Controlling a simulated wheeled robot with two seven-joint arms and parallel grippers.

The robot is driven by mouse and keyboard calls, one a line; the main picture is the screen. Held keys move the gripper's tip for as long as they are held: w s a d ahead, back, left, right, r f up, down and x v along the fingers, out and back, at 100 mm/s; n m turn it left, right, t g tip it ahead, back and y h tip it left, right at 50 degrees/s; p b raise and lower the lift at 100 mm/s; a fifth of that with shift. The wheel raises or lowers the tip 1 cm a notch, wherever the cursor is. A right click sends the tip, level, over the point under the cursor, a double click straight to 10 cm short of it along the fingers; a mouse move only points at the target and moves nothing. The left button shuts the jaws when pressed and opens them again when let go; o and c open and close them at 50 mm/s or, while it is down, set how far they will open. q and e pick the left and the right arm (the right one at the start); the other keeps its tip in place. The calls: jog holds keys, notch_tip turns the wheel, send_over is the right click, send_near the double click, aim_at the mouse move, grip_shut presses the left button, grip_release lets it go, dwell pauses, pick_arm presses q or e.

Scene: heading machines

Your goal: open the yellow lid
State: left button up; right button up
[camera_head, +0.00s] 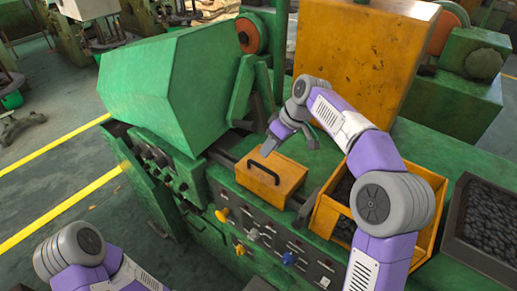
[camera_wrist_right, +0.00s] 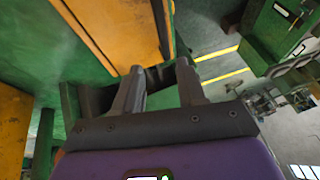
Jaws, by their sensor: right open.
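The yellow lid (camera_head: 288,177) is a flat yellow block with a black bar handle (camera_head: 263,172), lying closed on the green machine in the head view. My right gripper (camera_head: 289,143) is just behind the lid, above the machine top, apart from the handle. In the right wrist view its two grey fingers (camera_wrist_right: 160,82) are spread with nothing between them. A yellow panel (camera_wrist_right: 115,25) with a dark strip shows beyond the fingers; I cannot tell for certain that it is the lid. My left arm enters at bottom left, but its gripper is out of frame.
A yellow bin (camera_head: 324,219) of dark parts stands right of the lid, with a dark tray (camera_head: 489,222) farther right. A large green hood (camera_head: 172,88) rises at left, a tall yellow housing (camera_head: 358,60) behind. Knobs line the front panel.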

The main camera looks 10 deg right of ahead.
aim_at(260, 165)
jog(key=shift+s+a+f, duration=0.3)
jog(key=shift+s+f, duration=0.1)
jog(key=shift+f, duration=0.1)
jog(key=shift+s+a+f, duration=0.25)
jog(key=shift+s+f, duration=0.15)
jog(key=shift+f, duration=0.1)
jog(key=f, duration=0.1)
jog(key=w+a+f, duration=0.1)
jog(key=f, duration=0.1)
jog(key=shift+w+a+f, duration=0.15)
jog(key=shift+w+f, duration=0.15)
jog(key=shift+w, duration=0.1)
jog(key=shift+s, duration=0.25)
jog(key=shift+w, duration=0.25)
jog(key=c, duration=0.4)
grip_shut()
